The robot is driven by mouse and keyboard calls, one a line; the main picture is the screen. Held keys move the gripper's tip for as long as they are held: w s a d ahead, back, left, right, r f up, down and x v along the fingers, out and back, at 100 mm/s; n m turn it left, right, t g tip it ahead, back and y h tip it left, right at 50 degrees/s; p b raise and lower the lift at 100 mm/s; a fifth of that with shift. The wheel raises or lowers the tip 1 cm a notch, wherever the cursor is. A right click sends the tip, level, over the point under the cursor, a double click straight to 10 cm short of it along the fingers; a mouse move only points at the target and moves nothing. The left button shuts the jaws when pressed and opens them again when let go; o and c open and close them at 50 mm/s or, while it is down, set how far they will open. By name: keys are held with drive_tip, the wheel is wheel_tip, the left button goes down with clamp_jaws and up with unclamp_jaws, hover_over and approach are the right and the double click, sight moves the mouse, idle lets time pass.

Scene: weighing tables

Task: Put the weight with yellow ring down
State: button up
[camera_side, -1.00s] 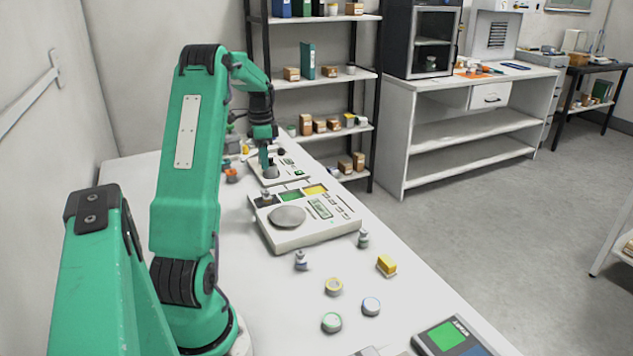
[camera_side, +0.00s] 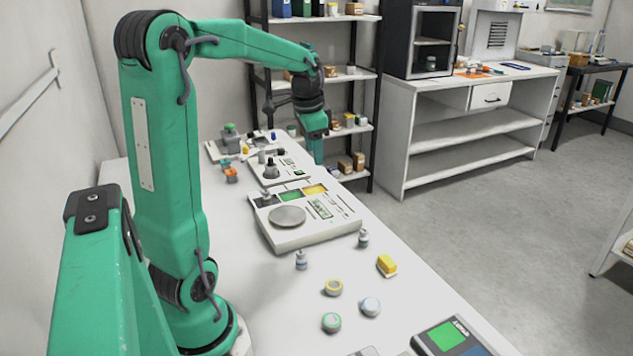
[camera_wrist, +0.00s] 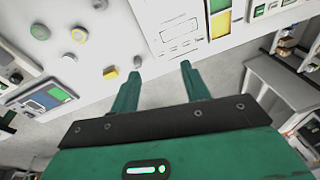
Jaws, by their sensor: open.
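My gripper (camera_side: 316,148) is open and empty, raised in the air right of the small scale. In the wrist view its two fingers (camera_wrist: 157,78) stand apart with nothing between them. A dark-topped weight (camera_side: 271,170) stands upright on the small scale (camera_side: 297,174), apart from my gripper; its ring colour is too small to tell. A round piece with a yellow ring (camera_side: 333,287) lies on the table in front of the large scale, and shows in the wrist view too (camera_wrist: 79,34). Which of these is the task's weight I cannot tell.
The large scale (camera_side: 290,238) has a small weight (camera_side: 267,198) near its back corner. Shelves rise behind my gripper.

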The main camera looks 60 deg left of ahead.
drive_tip(key=s+d+t, duration=0.1)
drive_tip(key=s+d, duration=0.2)
drive_tip(key=d, duration=0.4)
drive_tip(key=s+d+n+t, duration=0.1)
drive_tip(key=s+d, duration=0.3)
drive_tip(key=d, duration=0.4)
drive_tip(key=s+d+t+h, duration=0.1)
drive_tip(key=s+d, duration=0.3)
drive_tip(key=d, duration=0.4)
drive_tip(key=shift+n+t, duration=0.3)
drive_tip(key=shift+t, duration=0.1)
drive_tip(key=shift+s, duration=0.1)
